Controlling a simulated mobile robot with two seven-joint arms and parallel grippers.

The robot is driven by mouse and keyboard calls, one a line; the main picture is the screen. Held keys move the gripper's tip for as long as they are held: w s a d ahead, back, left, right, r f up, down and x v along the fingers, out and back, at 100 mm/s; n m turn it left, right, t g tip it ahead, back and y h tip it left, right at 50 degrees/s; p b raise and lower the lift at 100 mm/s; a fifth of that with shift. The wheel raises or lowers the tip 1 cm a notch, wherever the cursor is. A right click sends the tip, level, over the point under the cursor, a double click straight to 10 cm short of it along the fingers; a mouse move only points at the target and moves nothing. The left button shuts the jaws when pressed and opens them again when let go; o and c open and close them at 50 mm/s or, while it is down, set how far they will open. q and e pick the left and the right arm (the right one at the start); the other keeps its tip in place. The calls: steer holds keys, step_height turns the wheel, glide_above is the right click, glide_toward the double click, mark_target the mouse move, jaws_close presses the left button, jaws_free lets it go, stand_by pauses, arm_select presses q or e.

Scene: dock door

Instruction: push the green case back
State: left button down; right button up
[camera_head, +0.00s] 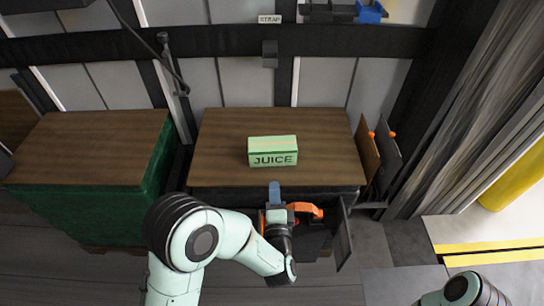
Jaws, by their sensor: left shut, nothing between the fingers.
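The green case (273,158), marked JUICE, lies on the brown wooden top (225,135) of the middle stack, a bit right of the top's centre and with bare wood on all sides. My left gripper (274,190) is shut and empty. Its bluish tip points away from me, at the near edge of the wooden top and just below the case in the picture. A gap shows between the tip and the case. My right arm shows only as a piece at the bottom right; its gripper is out of view.
A green-sided stack with a brown top (95,148) stands to the left. Dark panels (386,150) stand at the right edge. An orange part (305,209) shows beside my left gripper. A dark rail (345,41) with a STRAP label (269,19) crosses the back.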

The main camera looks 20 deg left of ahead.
arm_select(q)
step_height(320, 180, down, 3)
steer(key=b, duration=0.4)
glide_toward(272, 153)
steer(key=x, duration=0.7)
steer(key=shift+s, duration=0.1)
arm_select(e)
steer(key=w+d+f+t, duration=0.1)
steer(key=w+d+f, duration=0.1)
steer(key=w+f, duration=0.3)
steer(key=shift+w+d+t+h, duration=0.15)
steer(key=shift+w+t+h, duration=0.05)
steer(key=shift+t+h, duration=0.2)
steer(key=shift+f, duration=0.1)
